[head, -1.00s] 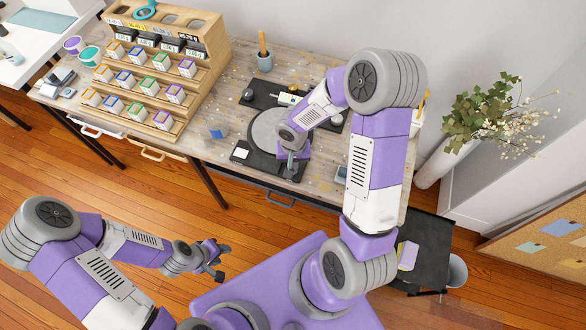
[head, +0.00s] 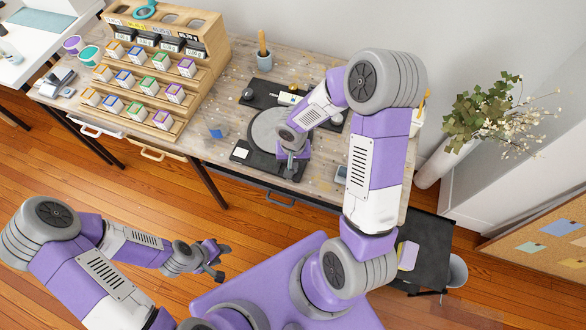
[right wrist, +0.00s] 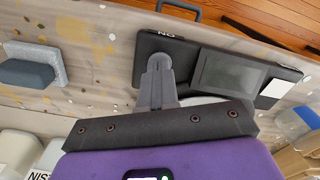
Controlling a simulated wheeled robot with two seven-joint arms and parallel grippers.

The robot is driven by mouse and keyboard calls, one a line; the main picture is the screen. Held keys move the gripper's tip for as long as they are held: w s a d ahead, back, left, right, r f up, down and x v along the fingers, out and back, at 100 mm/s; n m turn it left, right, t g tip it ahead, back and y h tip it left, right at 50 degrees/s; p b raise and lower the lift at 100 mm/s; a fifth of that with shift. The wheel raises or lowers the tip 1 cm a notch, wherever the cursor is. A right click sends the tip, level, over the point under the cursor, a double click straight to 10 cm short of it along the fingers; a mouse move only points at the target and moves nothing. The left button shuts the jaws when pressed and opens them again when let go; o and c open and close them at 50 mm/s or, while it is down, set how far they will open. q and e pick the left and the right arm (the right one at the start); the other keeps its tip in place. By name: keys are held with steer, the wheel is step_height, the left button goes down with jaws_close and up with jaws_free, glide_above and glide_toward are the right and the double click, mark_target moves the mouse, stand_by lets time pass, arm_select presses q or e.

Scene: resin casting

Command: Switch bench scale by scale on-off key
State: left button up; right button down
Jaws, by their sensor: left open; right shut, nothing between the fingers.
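The bench scale (head: 240,155) is black with a round grey platform (head: 266,124) and lies on the workbench. In the right wrist view its front panel (right wrist: 195,44) shows a dark blank display (right wrist: 230,74) and an "ON" label. My right gripper (head: 291,172) is shut and empty, fingers pointing down at the panel end beside that label; it also shows in the right wrist view (right wrist: 158,65). The fingertips cover the on-off key's area, and I cannot tell whether they touch it. My left gripper (head: 221,263) is open and empty, away from the bench over the floor.
A wooden rack (head: 150,85) with several small labelled boxes stands left of the scale. A cup (head: 264,60) is behind it, and a small blue item (head: 216,131) lies to its left. A plant (head: 480,125) stands right of the bench. The bench front left of the scale is mostly clear.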

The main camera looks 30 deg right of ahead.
steer(key=shift+f+b, duration=0.55)
steer(key=shift+f, duration=0.05)
steer(key=shift+r+p, duration=1.85)
steer(key=shift+r, duration=0.8)
steer(key=shift+f, duration=0.1)
steer(key=shift+s+a+f, duration=0.15)
steer(key=shift+a+f, duration=0.1)
steer(key=s+a+f+n+y, duration=0.2)
steer(key=s+a+f+y, duration=0.2)
steer(key=s+a+f, duration=0.6)
step_height(320, 180, down, 3)
steer(key=shift+s+a+f, duration=0.1)
steer(key=shift+s+a, duration=0.2)
steer(key=shift+a, duration=0.9)
